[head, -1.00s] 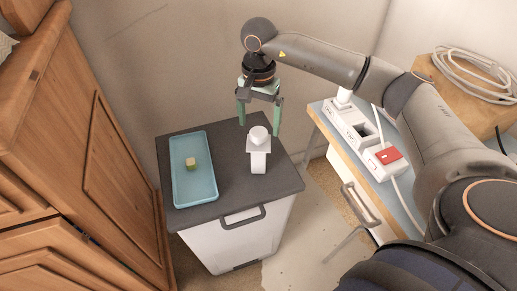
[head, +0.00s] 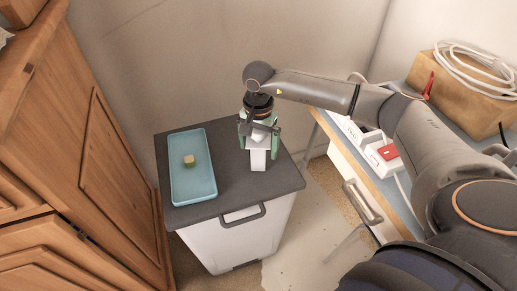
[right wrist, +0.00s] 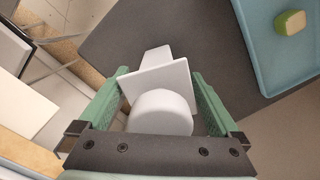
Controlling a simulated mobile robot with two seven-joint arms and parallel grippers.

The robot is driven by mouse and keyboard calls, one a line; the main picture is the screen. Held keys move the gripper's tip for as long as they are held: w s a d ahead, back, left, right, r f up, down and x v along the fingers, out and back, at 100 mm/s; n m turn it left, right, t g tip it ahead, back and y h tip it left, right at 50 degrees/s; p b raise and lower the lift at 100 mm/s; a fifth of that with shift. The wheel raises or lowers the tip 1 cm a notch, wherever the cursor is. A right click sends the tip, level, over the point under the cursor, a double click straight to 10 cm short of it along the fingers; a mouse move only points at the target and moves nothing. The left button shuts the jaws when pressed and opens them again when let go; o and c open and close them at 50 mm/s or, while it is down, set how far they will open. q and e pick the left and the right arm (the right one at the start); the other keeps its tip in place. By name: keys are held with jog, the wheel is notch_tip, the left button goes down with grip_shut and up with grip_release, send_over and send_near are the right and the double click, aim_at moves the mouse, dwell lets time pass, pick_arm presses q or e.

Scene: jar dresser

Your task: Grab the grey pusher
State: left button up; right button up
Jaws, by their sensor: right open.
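The light grey pusher (head: 258,160) stands on the dark top of the small cabinet, right of the blue tray. It has a round knob, a square plate and a narrower block below. In the right wrist view the pusher (right wrist: 160,112) lies between my two green fingers. My right gripper (head: 259,147) is open from above, with one finger on each side of the pusher; the wrist view also shows the gripper (right wrist: 160,78). The fingers are close to the plate's edges; I cannot tell whether they touch. In the head view the gripper hides the knob. My left gripper is not in view.
The blue tray (head: 207,185) holds a small green and beige block (head: 189,160). The dark cabinet top (head: 230,197) is clear in front. A wooden cabinet (head: 95,130) stands left. A blue side table (head: 345,148) with a power strip and red switch stands right.

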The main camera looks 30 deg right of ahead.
jog(key=shift+c, duration=0.4)
jog(key=c, duration=1)
jog(key=shift+c, duration=0.3)
